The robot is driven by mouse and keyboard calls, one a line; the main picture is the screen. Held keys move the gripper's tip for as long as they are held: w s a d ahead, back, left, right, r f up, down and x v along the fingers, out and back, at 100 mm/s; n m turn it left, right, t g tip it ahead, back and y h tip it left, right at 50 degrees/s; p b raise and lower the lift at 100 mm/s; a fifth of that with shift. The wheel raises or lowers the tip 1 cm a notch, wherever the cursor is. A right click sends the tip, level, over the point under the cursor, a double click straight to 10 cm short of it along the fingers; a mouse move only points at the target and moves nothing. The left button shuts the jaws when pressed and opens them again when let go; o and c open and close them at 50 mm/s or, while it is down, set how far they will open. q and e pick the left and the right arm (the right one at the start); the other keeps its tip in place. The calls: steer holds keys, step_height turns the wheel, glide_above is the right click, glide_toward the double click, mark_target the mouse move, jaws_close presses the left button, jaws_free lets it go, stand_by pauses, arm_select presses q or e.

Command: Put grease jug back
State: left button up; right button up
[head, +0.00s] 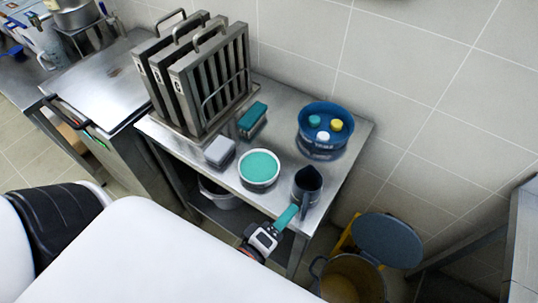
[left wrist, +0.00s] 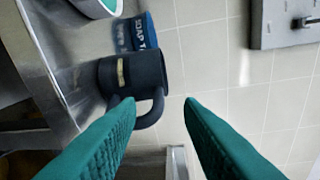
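The grease jug (head: 307,186), dark grey with a pouring lip, stands upright near the front right corner of the steel table (head: 281,200). In the left wrist view the jug (left wrist: 122,72) appears sideways, with a tan mark on its side and its loop handle (left wrist: 158,108) toward me. My left gripper (head: 290,215) reaches the jug's handle side from the front. In the left wrist view its teal fingers (left wrist: 160,101) are apart, with the handle showing between the tips. I cannot tell whether a finger touches it. My right gripper is not in view.
A white tub with teal contents (head: 259,168), a grey block (head: 219,151), a teal sponge-like block (head: 252,119) and a blue bucket with coloured lids (head: 324,137) share the table. Filter racks (head: 208,75) stand behind. A stockpot (head: 350,279) stands lower right.

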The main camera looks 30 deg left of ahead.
arm_select(q)
steer(key=s+a+b, duration=0.1)
steer(key=s, duration=0.6)
steer(key=s+f+m+g, duration=0.3)
steer(key=f+m+g, duration=0.15)
steer(key=f, duration=1.05)
steer(key=s+f+m+g, duration=0.25)
steer(key=f+m, duration=0.25)
steer(key=f, duration=1)
steer(key=s+a+f+m+g+y, duration=0.1)
steer(key=s+a+f+m+g, duration=0.2)
steer(key=f, duration=0.5)
steer(key=s+a+f+m+g+y, duration=0.1)
steer(key=s+a+f+m+g, duration=0.3)
steer(key=s+f, duration=0.5)
steer(key=a+g, duration=0.1)
steer(key=a, duration=0.1)
steer(key=shift+a+f+g, duration=0.25)
steer(key=shift+a+g, duration=0.05)
steer(key=shift+a, duration=0.05)
steer(key=shift+s+m, duration=0.1)
steer(key=shift+m, duration=0.15)
